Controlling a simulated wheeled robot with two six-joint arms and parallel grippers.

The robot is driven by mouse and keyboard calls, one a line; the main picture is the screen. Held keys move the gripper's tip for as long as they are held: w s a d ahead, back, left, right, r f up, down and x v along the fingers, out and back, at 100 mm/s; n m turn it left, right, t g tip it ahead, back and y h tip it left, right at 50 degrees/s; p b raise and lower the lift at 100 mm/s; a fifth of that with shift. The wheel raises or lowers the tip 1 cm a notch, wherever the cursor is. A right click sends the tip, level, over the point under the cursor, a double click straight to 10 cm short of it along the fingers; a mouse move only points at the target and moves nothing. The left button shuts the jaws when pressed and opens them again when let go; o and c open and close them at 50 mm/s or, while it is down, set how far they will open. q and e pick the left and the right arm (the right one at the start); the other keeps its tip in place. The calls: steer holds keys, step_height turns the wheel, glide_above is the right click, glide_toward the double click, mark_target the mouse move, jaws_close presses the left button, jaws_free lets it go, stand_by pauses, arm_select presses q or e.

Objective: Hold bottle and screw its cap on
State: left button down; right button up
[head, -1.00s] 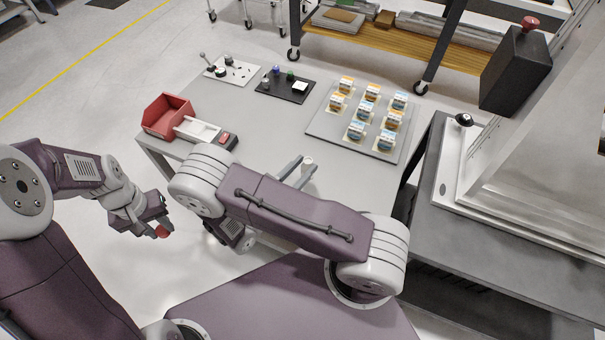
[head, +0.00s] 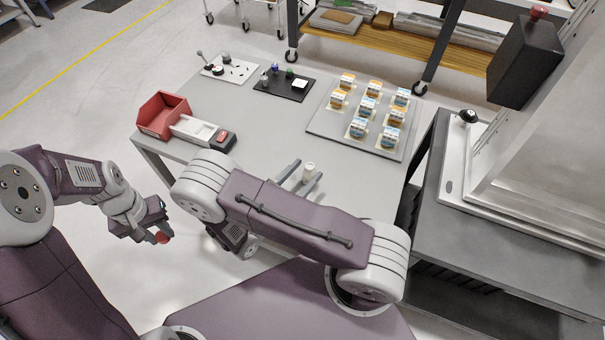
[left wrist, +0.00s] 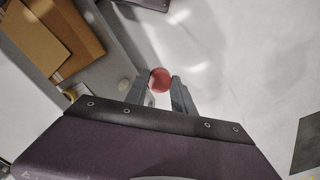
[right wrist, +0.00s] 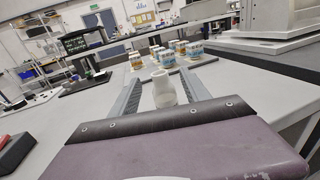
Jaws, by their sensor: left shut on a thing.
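A small pale bottle (head: 309,170) stands upright on the grey table, its neck bare. It shows larger in the right wrist view (right wrist: 163,90). My right gripper (head: 305,171) is open, with one finger on each side of the bottle; gaps show between fingers and bottle in the right wrist view. My left gripper (head: 160,231) is shut on a round red cap (left wrist: 160,80), seen between its fingertips in the left wrist view. It is off the table's near left side, well away from the bottle. The cap also shows in the head view (head: 162,238).
A red bin (head: 161,113), a white tray (head: 194,129) and a dark box with a red button (head: 222,138) stand at the table's left. A grey tray (head: 322,124) of small boxes lies at the back right. A machine (head: 540,160) stands at right.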

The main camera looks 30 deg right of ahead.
arm_select(q)
steer(key=shift+f+b, duration=0.5)
arm_select(e)
steer(key=v, duration=1.2)
steer(key=shift+d+r, duration=0.1)
steer(key=shift+d, duration=0.05)
arm_select(q)
steer(key=shift+a, duration=0.1)
steer(key=shift+w, duration=0.1)
steer(key=shift+d, duration=0.2)
arm_select(e)
steer(key=s+d+f+m+g+y, duration=0.2)
steer(key=s+d+m+g+y, duration=0.45)
steer(key=m+g+y, duration=0.8)
arm_select(q)
steer(key=shift+a, duration=0.15)
arm_select(e)
steer(key=w+r+m+t, duration=0.1)
steer(key=m+t, duration=0.1)
steer(key=m, duration=0.1)
steer(key=w+m+t+y, duration=0.1)
steer(key=m+t, duration=0.2)
steer(key=w+r+m+t+y, duration=0.1)
steer(key=w+m+t, duration=0.1)
steer(key=m+t, duration=0.1)
steer(key=shift+d+r, duration=0.3)
steer(key=shift+d, duration=0.05)
